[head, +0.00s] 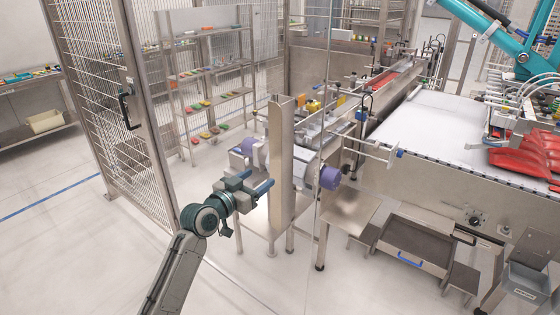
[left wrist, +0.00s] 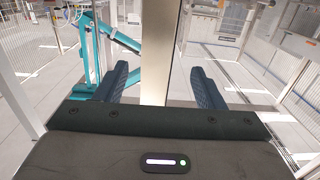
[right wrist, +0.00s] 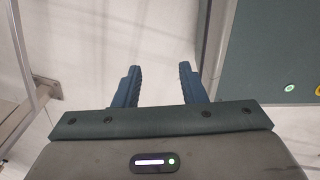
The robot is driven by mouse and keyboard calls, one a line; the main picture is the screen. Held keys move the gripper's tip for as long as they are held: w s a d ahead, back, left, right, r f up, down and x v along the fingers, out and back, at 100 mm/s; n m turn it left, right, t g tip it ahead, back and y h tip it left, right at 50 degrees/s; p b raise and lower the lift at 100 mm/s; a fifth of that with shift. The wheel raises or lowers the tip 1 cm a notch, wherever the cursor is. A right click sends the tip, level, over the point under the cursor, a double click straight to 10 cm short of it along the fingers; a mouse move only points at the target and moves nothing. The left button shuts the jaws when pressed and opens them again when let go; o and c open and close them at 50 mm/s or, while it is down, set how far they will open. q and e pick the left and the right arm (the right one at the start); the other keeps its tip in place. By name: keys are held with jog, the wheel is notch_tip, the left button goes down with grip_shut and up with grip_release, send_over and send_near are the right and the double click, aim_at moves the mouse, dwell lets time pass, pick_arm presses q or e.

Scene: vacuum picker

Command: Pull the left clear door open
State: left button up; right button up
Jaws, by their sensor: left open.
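A tall steel upright (head: 282,150) stands in the middle of the head view, in front of the machine. It looks like the edge strip of the left clear door; the clear pane itself is hard to make out. My left gripper (head: 257,182) is open, just left of the upright, with its fingers pointing at it. In the left wrist view the upright (left wrist: 156,45) shows between the two spread blue fingers, with gaps on both sides; I cannot tell how deep it sits. My right gripper (right wrist: 160,69) is open and empty above pale floor and is outside the head view.
A wire-mesh door (head: 95,85) with a black handle (head: 128,110) stands at the left. Behind the upright are purple rollers (head: 329,178) and a shelf rack (head: 210,72). A white conveyor (head: 430,130) fills the right. The floor at front left is clear.

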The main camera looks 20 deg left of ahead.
aim_at(275, 162)
pick_arm(q)
jog(key=p+x, duration=0.1)
jog(key=x, duration=0.2)
jog(key=r+p+x, duration=0.1)
jog(key=x, duration=0.2)
jog(key=r+p+x, duration=0.1)
jog(key=x, duration=0.2)
jog(key=shift+w+d, duration=0.1)
jog(key=shift+d, duration=0.2)
jog(key=shift+w+d+f, duration=0.15)
jog(key=shift+w+d, duration=0.05)
jog(key=shift+w, duration=0.4)
pick_arm(e)
jog(key=r, duration=0.2)
jog(key=w+r, duration=0.1)
jog(key=shift+d+r, duration=0.3)
jog(key=shift+r, duration=0.05)
pick_arm(q)
jog(key=shift+c, duration=0.4)
pick_arm(e)
jog(key=shift+a, duration=0.15)
